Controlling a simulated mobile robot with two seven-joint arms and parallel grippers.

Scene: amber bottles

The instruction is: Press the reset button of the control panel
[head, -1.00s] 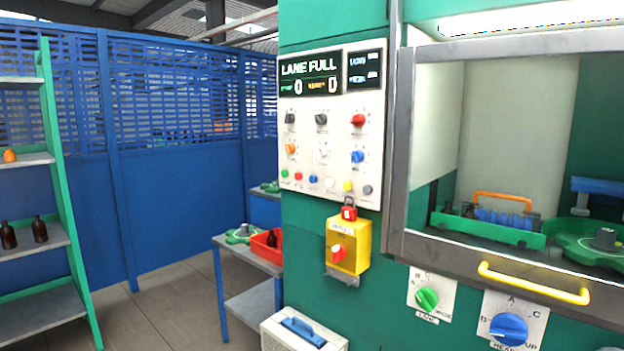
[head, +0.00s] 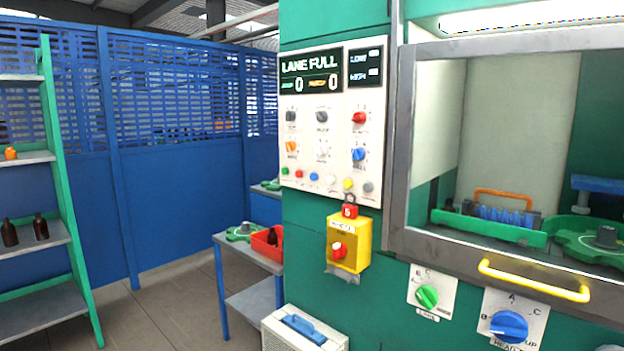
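The control panel (head: 332,122) is a white plate on the green machine front, near the middle of the head view. Its display (head: 310,76) reads "LANE FULL" with two zeros below. Under it are rows of knobs, and along the bottom a row of small round buttons: green (head: 285,171), red (head: 299,173), blue (head: 314,176), white (head: 330,180), yellow (head: 347,184) and grey (head: 368,187). Their labels are too small to read, so I cannot tell which is reset. Neither of my grippers is in view.
A yellow box (head: 347,251) with a red knob juts out below the panel. A yellow door handle (head: 533,281) sticks out at the right. A small table (head: 233,257) with a red bin (head: 265,246) and a green shelf rack (head: 58,180) stand left. Floor between is clear.

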